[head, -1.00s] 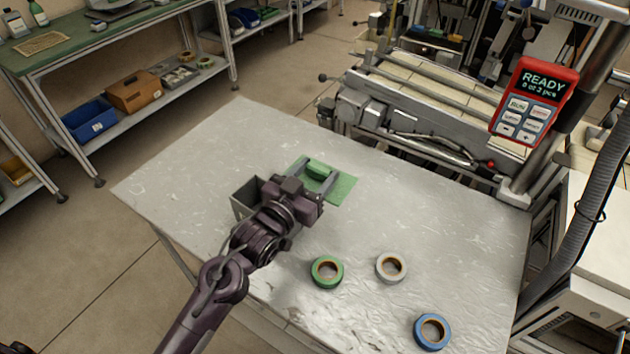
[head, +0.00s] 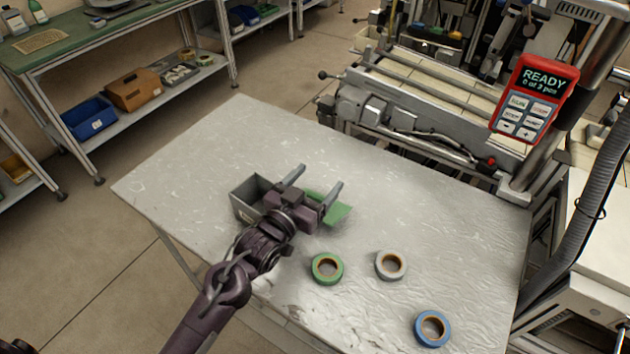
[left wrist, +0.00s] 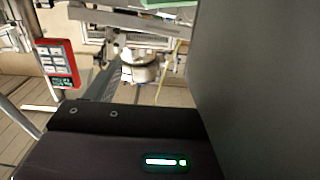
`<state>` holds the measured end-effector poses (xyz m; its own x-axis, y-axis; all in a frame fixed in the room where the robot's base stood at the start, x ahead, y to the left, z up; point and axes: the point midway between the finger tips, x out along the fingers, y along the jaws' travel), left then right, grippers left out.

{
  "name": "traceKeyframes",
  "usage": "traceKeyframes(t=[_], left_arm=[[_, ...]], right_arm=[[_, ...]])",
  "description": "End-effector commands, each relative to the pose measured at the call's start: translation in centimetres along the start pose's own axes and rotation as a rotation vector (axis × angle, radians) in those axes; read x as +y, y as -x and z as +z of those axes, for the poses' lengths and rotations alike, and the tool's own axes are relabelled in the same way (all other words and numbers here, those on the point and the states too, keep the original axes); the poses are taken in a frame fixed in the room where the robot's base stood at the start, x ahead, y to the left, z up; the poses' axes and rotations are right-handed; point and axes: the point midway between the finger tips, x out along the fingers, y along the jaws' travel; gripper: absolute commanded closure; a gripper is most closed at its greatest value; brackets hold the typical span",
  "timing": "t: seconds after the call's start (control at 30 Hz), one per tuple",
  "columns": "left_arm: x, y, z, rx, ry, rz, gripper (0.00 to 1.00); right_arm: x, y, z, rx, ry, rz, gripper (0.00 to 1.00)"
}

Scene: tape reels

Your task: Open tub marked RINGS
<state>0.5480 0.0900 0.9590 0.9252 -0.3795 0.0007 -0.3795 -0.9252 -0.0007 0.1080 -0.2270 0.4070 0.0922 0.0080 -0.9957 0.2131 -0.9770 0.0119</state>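A grey open-topped tub (head: 240,207) stands on the table, partly behind my left wrist. No RINGS marking is readable on it. A flat green piece (head: 338,213), perhaps its lid, lies on the table to the tub's right, partly hidden by my gripper. My left gripper (head: 312,188) is open, with its two fingers apart and nothing visible between them. It is above the green piece, beside the tub. A large grey surface fills the right of the left wrist view; I cannot tell what it is. My right gripper is not in view.
A green tape reel (head: 327,268), a white reel (head: 391,265) and a blue reel (head: 432,328) lie on the table (head: 420,215). A red control panel (head: 534,98) reading READY and a machine (head: 400,110) stand behind. The table's left and back right are clear.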

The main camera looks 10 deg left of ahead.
Motion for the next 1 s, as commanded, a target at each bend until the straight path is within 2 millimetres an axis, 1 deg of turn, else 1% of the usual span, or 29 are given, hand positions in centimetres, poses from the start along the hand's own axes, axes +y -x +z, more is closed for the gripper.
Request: traceKeyframes(t=[0.17,0.3,0.33,0.47,0.7,0.8,0.9,1.0], left_arm=[[0.0,0.0,0.0,0.000,0.000,0.000,0.25],[0.0,0.0,-0.9,0.001,0.000,0.000,0.25],[0.0,0.2,-0.9,-0.001,0.000,-0.001,0.25],[0.0,2.6,-0.4,-0.004,-0.001,0.000,0.25],[0.0,7.8,-0.4,-0.005,0.000,0.000,0.25],[0.1,9.4,-0.5,-0.003,0.000,0.001,0.25],[0.0,10.7,-0.5,-0.003,0.000,-0.001,0.25],[0.0,11.5,-0.7,-0.001,0.001,-0.001,0.25]], right_arm=[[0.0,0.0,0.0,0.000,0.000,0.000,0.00],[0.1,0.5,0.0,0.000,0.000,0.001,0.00],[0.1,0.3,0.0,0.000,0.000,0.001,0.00],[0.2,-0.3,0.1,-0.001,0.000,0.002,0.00],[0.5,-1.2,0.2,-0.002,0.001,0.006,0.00],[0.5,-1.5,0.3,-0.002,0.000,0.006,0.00],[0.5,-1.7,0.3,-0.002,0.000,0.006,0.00],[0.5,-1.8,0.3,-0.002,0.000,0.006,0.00]])
